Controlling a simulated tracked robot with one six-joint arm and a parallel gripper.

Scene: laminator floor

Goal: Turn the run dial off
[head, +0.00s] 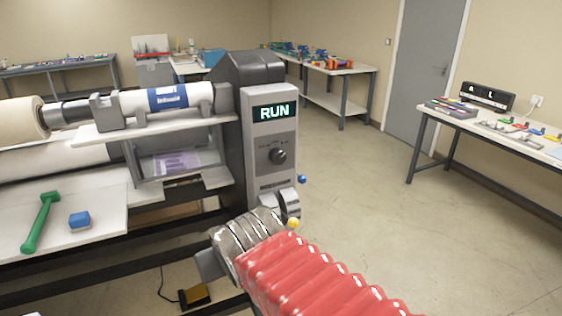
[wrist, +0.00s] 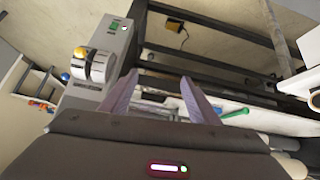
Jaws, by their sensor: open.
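The run dial (head: 277,156) is a black round knob on the grey control panel (head: 257,185) at the right end of the laminator. Its pointer is too small to read. I cannot make out the dial in the wrist view.
A pedal (head: 195,295) is on the floor. The floor right of the machine is clear.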

